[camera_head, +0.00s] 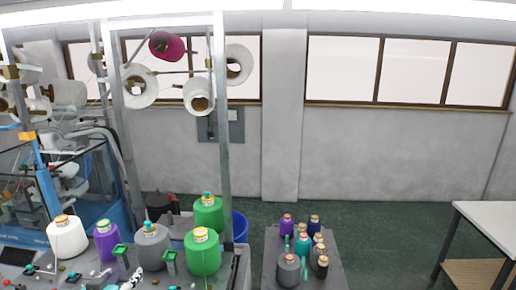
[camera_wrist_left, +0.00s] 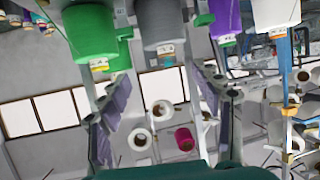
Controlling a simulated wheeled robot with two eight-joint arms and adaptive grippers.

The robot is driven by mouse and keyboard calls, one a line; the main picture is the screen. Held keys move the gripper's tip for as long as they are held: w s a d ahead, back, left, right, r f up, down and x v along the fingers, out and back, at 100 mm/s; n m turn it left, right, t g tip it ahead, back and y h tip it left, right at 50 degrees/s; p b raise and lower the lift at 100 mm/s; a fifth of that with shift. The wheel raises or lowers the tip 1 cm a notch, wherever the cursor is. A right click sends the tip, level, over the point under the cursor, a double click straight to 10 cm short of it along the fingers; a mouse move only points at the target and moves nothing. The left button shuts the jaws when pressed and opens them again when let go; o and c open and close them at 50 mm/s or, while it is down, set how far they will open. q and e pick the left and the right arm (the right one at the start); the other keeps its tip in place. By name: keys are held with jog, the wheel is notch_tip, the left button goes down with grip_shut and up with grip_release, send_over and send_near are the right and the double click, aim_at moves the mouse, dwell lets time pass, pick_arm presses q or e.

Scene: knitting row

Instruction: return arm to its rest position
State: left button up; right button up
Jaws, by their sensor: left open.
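My left gripper (camera_wrist_left: 160,98) is open and empty in the left wrist view, its two grey-purple fingers spread apart. That view is upside down. A green yarn cone (camera_wrist_left: 92,35), a grey cone (camera_wrist_left: 160,22) and a purple cone (camera_wrist_left: 226,18) stand beyond the fingers, apart from them. In the head view the green cone (camera_head: 203,256), grey cone (camera_head: 152,250), purple cone (camera_head: 107,244) and a white cone (camera_head: 67,240) stand upright in a row. I cannot clearly make out the left gripper in the head view. My right gripper is not in view.
A metal frame (camera_head: 222,130) with yarn spools rises behind the cones, with a magenta spool (camera_head: 166,46) near its top. A grey cart (camera_head: 262,272) holds several small cones to the right. A white table (camera_head: 495,222) stands far right. Green floor (camera_head: 390,215) between is clear.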

pick_arm(q)
jog(key=s+d+f+m+g+h+b, duration=0.1)
jog(key=s+d+f+g+h+b, duration=0.3)
jog(key=d+f+b, duration=1.1)
jog(key=s+d+f+g+y+b, duration=0.1)
jog(key=s+d+f+b, duration=0.1)
jog(key=s+f+b, duration=0.3)
jog(key=s+d+f+g+y+b, duration=0.1)
jog(key=s+f+b, duration=0.5)
jog(key=f, duration=0.8)
jog(key=shift+s+d+f+y, duration=0.3)
jog(key=shift+s+d, duration=0.45)
jog(key=shift+s, duration=0.15)
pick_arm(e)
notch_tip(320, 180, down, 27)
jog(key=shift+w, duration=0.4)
